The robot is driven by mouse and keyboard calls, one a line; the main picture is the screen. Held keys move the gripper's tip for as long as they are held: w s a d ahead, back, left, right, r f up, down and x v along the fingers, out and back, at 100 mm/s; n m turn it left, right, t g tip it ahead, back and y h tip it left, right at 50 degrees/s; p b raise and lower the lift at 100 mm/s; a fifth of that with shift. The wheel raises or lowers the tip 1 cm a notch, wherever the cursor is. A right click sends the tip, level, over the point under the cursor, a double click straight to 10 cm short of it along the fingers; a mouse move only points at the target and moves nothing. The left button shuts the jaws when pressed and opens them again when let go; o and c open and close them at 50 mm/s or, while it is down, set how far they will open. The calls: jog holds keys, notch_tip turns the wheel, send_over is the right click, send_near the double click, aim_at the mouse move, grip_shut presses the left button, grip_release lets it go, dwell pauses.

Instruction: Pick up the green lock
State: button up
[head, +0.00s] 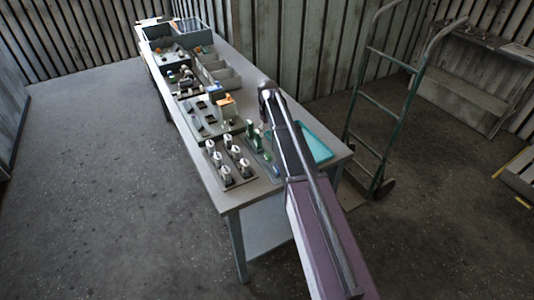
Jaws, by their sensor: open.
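Two small dark green upright pieces, one (249,128) slightly behind the other (257,139), stand near the front half of the table, just left of my arm. One of them may be the green lock, but they are too small to tell. My arm reaches from the lower right over the table's front right part and covers what lies beneath it. My gripper's fingers cannot be made out; they seem hidden behind the arm.
The long table (233,203) carries a holder with several white-topped pieces (227,173), a teal tray (316,146), a grey divided bin (228,79) and dark boxes at the far end. A hand truck (381,115) stands right of the table. Floor on the left is clear.

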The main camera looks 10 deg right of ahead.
aim_at(268, 154)
jog(key=shift+f, duration=0.1)
dwell(0.3)
notch_tip(268, 154, down, 8)
jog(key=b, duration=0.8)
jog(key=shift+f+b, duration=0.25)
jog(key=shift+b, duration=0.1)
jog(key=shift+f+b, duration=2.6)
grip_shut()
